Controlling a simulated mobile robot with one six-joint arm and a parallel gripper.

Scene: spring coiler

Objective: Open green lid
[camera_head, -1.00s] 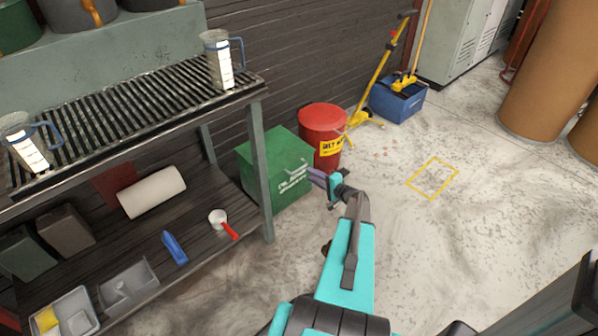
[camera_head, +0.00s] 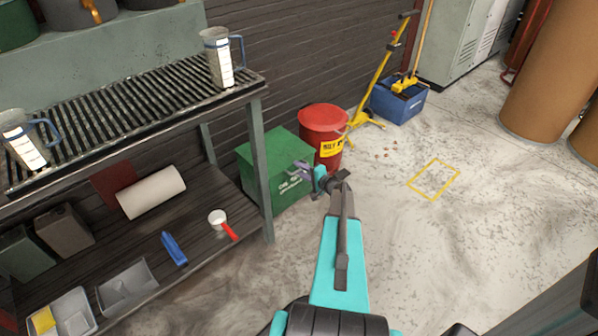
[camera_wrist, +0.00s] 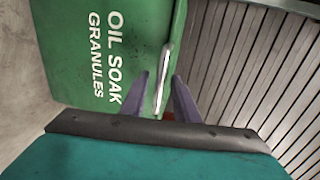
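A green box with a green lid (camera_head: 268,148) stands on the floor beside the shelf leg in the head view. In the wrist view the green box (camera_wrist: 85,50) carries white "OIL SOAK GRANULES" lettering and has a pale metal handle (camera_wrist: 163,78) along its edge. My gripper (camera_wrist: 162,82) is open, with its two purple fingers on either side of the handle's lower part. I cannot tell whether they touch it. In the head view my gripper (camera_head: 301,168) is at the box's upper front edge. The lid looks shut.
A red bin (camera_head: 323,132) stands close behind and right of the green box. The metal shelf (camera_head: 262,165) is on the left, its leg in front of the box.

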